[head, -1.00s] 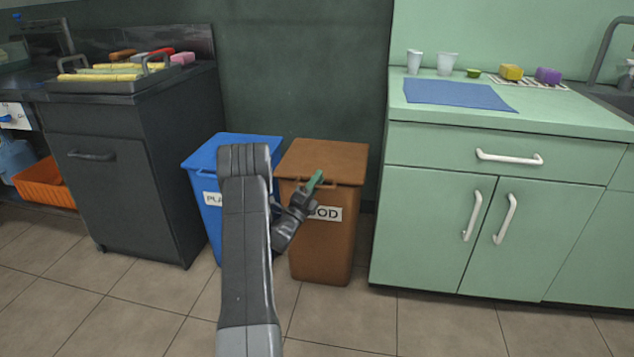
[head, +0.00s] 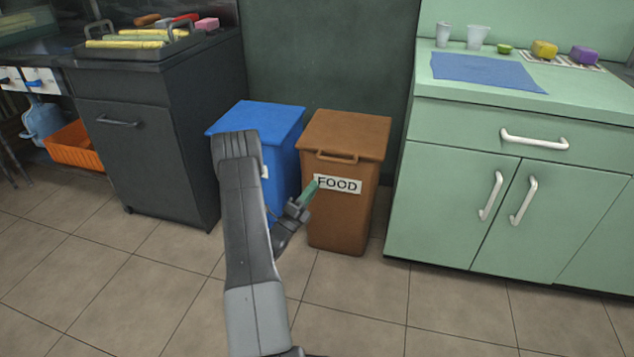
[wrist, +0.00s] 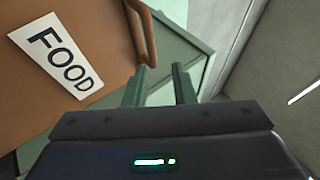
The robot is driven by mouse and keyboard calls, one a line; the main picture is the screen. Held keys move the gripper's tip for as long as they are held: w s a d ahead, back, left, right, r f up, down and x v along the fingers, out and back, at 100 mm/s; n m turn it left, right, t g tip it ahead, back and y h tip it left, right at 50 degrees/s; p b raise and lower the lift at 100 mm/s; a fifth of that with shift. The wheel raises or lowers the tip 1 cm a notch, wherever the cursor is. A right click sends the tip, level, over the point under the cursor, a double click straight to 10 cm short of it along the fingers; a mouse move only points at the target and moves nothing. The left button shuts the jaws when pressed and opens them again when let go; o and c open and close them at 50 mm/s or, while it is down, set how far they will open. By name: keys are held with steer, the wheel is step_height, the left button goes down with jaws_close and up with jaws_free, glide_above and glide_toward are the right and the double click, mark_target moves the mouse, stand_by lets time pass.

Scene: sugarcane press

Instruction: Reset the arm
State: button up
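My gripper (head: 307,194) is in front of the brown bin (head: 341,220) in the head view, close to its FOOD label. In the wrist view, the two green fingers of my gripper (wrist: 160,87) stand apart with nothing between them. The FOOD label (wrist: 58,62) and the bin's handle (wrist: 140,30) show just ahead and to the left in that view. My arm rises in front of the blue bin and hides part of it.
A blue bin (head: 270,120) stands left of the brown one. A dark cabinet (head: 140,150) with a tray of sugarcane (head: 140,38) is at the left. A green counter (head: 590,105) with cups, sponges and a blue mat (head: 485,72) is at the right. The tiled floor in front is clear.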

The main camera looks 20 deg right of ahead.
steer(key=shift+w+d, duration=0.1)
steer(key=shift+d, duration=0.1)
steer(key=b+x, duration=0.1)
steer(key=x, duration=0.5)
steer(key=shift+d, duration=0.25)
steer(key=shift+w, duration=0.1)
